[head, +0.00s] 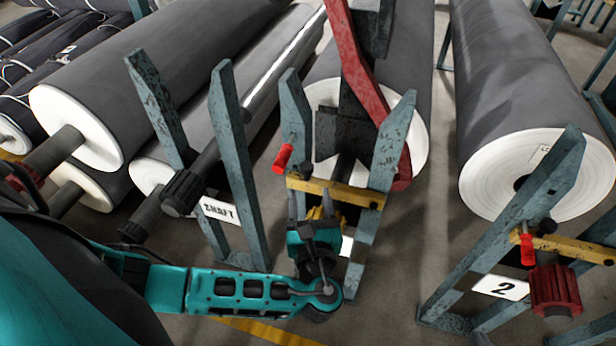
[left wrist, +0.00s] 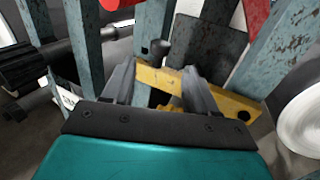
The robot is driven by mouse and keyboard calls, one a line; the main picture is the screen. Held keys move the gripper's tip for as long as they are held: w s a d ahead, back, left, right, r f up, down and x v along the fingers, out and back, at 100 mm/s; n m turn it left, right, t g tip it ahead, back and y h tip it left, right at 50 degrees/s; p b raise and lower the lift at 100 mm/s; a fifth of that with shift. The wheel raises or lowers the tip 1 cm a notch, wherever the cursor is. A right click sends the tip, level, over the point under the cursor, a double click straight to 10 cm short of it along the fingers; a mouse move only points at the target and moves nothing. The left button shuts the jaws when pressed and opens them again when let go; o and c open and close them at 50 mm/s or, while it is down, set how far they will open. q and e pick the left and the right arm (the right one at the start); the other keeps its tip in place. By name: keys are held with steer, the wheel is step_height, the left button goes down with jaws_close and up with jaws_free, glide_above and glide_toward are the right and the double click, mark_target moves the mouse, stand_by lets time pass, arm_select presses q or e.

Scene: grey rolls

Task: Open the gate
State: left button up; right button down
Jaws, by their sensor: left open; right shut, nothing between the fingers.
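The gate is a yellow bar (head: 335,192) across two blue-grey posts of the middle stand, closed from post to post. A red handle (head: 282,158) stands at its left end. My left gripper (head: 318,206) is open just in front of the bar. In the left wrist view, the yellow bar (left wrist: 158,79) shows between and behind the fingers (left wrist: 160,85), and a dark knob stands above it. I cannot tell whether the fingers touch the bar. My right gripper is not in view.
A red lever (head: 352,60) slants down behind the gate in front of a grey roll (head: 408,50). A shaft (head: 190,180) lies in the stand to the left. Another stand with a yellow bar (head: 575,246), red handle and sign "2" is at right. Bare floor (head: 410,240) lies between.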

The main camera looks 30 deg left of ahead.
mark_target(307, 174)
arm_select(q)
steer(key=b+x, duration=0.1)
steer(key=x, duration=0.5)
steer(key=shift+w+a, duration=0.25)
steer(key=shift+w, duration=0.05)
jaws_close()
stand_by(0.4)
